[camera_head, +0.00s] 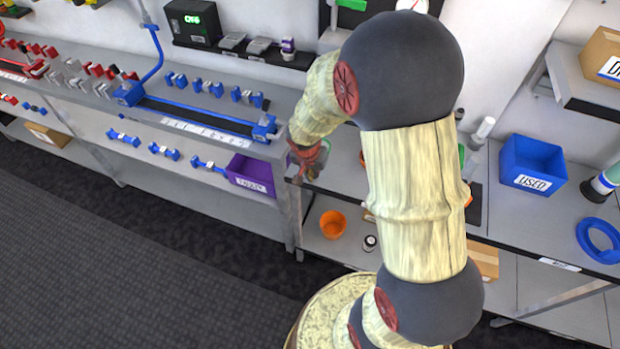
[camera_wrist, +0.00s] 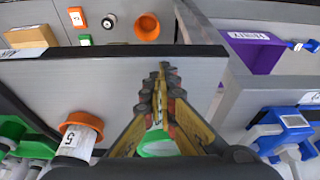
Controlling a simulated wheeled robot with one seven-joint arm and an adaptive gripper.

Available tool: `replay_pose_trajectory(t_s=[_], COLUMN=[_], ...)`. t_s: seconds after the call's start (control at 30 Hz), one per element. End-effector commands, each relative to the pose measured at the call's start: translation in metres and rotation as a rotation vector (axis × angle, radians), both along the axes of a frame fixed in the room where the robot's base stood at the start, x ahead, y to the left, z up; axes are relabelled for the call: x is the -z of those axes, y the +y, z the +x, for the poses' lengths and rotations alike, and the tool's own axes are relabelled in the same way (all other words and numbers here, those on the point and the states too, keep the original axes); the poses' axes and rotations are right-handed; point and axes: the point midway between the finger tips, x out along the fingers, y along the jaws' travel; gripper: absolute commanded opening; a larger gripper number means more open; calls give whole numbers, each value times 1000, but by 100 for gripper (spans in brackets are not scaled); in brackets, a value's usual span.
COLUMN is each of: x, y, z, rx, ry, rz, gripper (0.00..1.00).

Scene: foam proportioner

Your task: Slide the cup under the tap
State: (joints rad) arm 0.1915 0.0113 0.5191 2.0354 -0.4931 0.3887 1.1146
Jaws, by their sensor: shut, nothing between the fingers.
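An orange cup-like container (camera_head: 332,224) sits on the lower shelf, also in the wrist view (camera_wrist: 147,27), apart from the gripper. I cannot make out a tap; my arm hides much of the right bench.
A purple bin (camera_head: 251,175) is left of the gripper, under the left bench. A blue bin (camera_head: 532,165) and a blue ring (camera_head: 598,240) are on the right bench.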

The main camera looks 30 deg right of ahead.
Motion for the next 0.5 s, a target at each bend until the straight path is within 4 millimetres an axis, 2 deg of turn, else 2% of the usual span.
replay_pose_trajectory(t_s=[0.17, 0.5], x=[0, 0], y=[-7, -8], z=[6, 7], rx=[0, 0], ry=[0, -1], rz=[0, 1], gripper=[0, 0])
